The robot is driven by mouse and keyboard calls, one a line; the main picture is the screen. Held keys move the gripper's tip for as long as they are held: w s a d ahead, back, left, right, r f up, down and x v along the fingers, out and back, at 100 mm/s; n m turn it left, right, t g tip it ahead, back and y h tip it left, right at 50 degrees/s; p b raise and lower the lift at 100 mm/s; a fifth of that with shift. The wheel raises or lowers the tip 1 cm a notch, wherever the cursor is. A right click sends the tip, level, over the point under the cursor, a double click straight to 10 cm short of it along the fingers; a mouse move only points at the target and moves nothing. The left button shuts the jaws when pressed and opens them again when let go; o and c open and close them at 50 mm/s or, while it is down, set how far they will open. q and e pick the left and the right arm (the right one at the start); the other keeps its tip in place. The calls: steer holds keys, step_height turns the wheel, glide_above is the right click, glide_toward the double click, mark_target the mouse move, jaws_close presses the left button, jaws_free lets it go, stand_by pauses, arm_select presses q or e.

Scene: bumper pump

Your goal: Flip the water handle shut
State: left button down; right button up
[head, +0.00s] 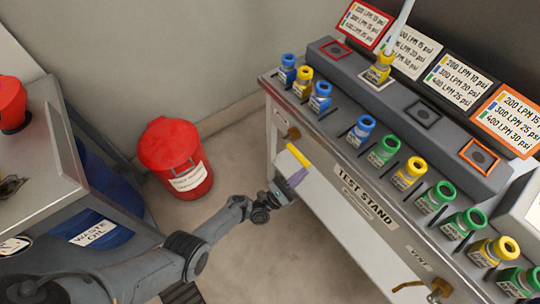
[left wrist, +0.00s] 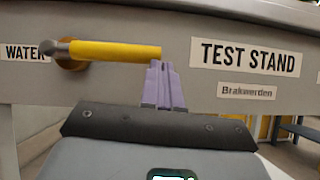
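The water handle (head: 298,156) is a yellow lever on the front face of the test stand. In the left wrist view the yellow handle (left wrist: 115,51) lies about level, running right from its brass valve (left wrist: 72,54) beside the WATER label. My left gripper (head: 295,178) is at the handle's free end. In the left wrist view its purple fingers (left wrist: 163,72) are together, with nothing visible between them. Their tips are just below the handle's right end; I cannot tell whether they touch it. My right gripper is not in view.
The test stand (head: 345,185) carries several blue, yellow and green bumpers on top. A red bucket (head: 172,160) stands on the floor at left, near a metal table (head: 45,150) with a blue waste oil drum (head: 100,225).

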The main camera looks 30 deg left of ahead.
arm_select(q)
steer(key=w+d+f+b+v, duration=0.1)
steer(key=b+v, duration=0.4)
steer(key=v, duration=0.8)
steer(key=shift+f, duration=0.65)
steer(key=shift+w+d, duration=0.15)
